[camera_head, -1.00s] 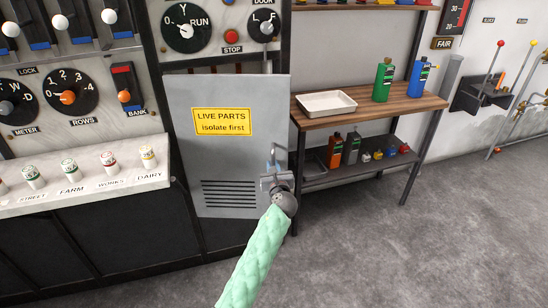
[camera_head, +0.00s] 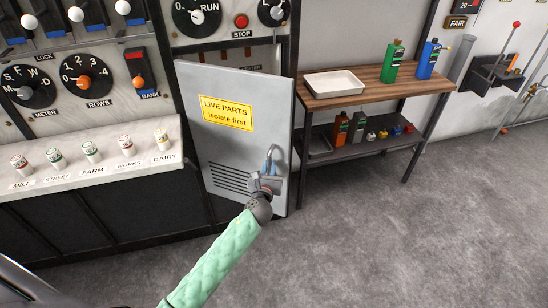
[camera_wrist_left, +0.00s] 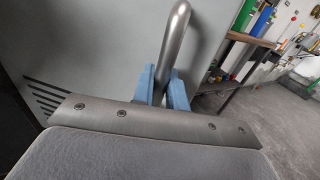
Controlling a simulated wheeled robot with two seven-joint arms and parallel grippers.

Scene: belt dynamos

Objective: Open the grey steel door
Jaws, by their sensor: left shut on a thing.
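The grey steel door (camera_head: 235,150) with a yellow "LIVE PARTS isolate first" label stands ajar, its right edge swung out towards me. A dark gap shows above its top edge. Its louvres are at the lower left. My left gripper (camera_head: 268,172) is shut on the door's handle (camera_wrist_left: 180,32), a bent round metal bar near the door's right edge. In the left wrist view the two blue fingers (camera_wrist_left: 162,88) sit on either side of the bar. The green-sleeved left arm reaches up from below. My right gripper is out of view.
A shelf unit (camera_head: 375,92) with a white tray (camera_head: 334,83) and bottles stands just right of the door. The control panel (camera_head: 85,150) with knobs and switches is on the left. The grey floor (camera_head: 370,250) in front is clear.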

